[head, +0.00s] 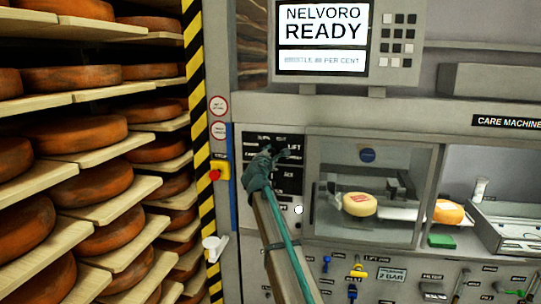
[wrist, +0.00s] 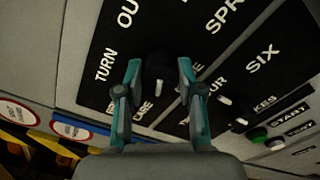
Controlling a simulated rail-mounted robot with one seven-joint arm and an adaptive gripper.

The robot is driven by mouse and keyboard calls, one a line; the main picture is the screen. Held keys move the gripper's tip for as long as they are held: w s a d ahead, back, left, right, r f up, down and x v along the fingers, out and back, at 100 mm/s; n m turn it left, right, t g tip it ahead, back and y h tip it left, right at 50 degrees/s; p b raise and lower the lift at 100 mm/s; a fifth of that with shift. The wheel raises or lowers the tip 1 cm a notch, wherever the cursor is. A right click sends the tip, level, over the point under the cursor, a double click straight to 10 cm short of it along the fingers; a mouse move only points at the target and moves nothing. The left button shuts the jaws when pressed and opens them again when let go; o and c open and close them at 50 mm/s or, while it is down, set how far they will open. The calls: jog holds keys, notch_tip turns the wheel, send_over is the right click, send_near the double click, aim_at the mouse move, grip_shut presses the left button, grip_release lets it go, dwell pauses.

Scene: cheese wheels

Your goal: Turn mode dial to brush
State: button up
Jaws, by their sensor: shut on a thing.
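My gripper (wrist: 159,68) is at the black control panel (wrist: 85,97), its two teal fingers on either side of a dark round mode dial (wrist: 157,72), shut on it. The dial is dim; a short white mark shows at its lower edge. Around it I read TURN, OUT and part of a word ending in CARE; other words are partly hidden by the fingers, and I cannot read BRUSH. In the head view my gripper (head: 262,160) covers the upper left of the panel (head: 291,188), hiding the dial.
A second dial area with a white pointer (wrist: 223,100) and the label SIX is close on the right. A green start button (wrist: 257,134) is lower right. A red emergency button (head: 215,173) is left of the panel. A screen (head: 323,37) above reads NELVORO READY.

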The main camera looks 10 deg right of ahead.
jog(key=shift+f+m+b, duration=0.1)
jog(key=shift+m+b, duration=0.3)
jog(key=shift+b, duration=0.3)
jog(key=m+b, duration=0.8)
jog(key=b, duration=0.4)
jog(key=o, duration=1.2)
jog(key=shift+c, duration=0.2)
jog(key=shift+s, duration=0.1)
